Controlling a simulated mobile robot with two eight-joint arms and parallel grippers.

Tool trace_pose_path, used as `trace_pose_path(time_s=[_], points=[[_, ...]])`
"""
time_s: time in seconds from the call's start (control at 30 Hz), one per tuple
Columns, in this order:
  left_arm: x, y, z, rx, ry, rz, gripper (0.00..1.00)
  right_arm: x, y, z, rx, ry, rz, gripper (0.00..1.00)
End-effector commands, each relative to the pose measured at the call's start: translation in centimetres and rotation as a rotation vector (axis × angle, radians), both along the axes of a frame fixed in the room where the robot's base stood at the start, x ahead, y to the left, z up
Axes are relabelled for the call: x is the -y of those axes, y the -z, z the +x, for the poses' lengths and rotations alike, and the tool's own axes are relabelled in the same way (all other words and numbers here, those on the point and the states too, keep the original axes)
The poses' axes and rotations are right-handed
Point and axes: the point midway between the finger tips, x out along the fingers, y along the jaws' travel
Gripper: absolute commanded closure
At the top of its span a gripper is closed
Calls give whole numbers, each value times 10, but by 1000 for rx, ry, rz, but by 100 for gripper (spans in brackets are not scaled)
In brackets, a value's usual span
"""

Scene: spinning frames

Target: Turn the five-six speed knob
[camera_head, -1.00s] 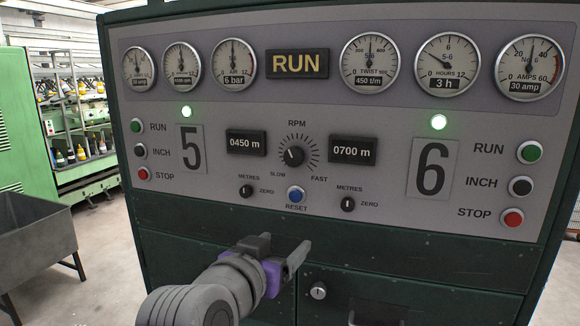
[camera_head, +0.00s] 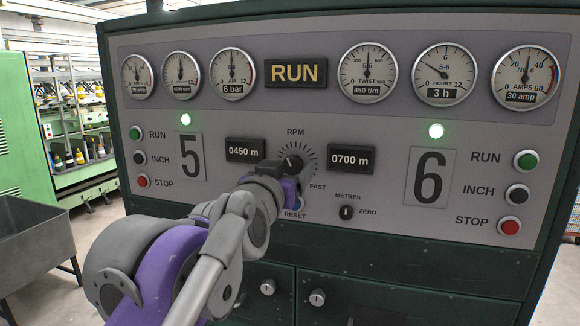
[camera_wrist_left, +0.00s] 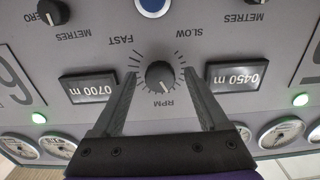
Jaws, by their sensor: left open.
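The speed knob (camera_head: 292,163) is a black round knob under the RPM label, ringed by tick marks between SLOW and FAST, on the grey control panel (camera_head: 395,152). In the head view my left gripper (camera_head: 285,173) is in front of the panel just below the knob and hides the SLOW label. In the left wrist view, which is upside down, the knob (camera_wrist_left: 160,74) shows between the two spread fingers of my left gripper (camera_wrist_left: 163,80). The fingers are open and stand apart from the knob on both sides. My right gripper is not in view.
Metre displays (camera_head: 351,158) flank the knob. The blue RESET button (camera_wrist_left: 153,6) and a small METRES switch (camera_head: 346,212) are below it. RUN, INCH and STOP buttons (camera_head: 516,193) are at both panel sides. A grey bin (camera_head: 35,235) stands at left.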

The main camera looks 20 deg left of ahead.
Motion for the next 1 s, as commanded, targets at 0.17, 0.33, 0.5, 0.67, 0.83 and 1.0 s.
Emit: trace_pose_path(time_s=[0.17, 0.33, 0.5, 0.67, 0.83, 1.0], points=[[0, 0, 6, -1, 0, 0, 23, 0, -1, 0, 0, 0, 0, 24], [0, 1, 6, -1, 0, 0, 23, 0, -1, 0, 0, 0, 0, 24], [0, 1, 6, -1, 0, 0, 48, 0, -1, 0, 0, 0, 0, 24], [0, 0, 6, -1, 0, 0, 77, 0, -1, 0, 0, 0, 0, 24], [0, 0, 6, -1, 0, 0, 100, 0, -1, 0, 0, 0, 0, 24], [0, -3, 6, -1, 0, -64, 100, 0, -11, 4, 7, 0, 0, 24]])
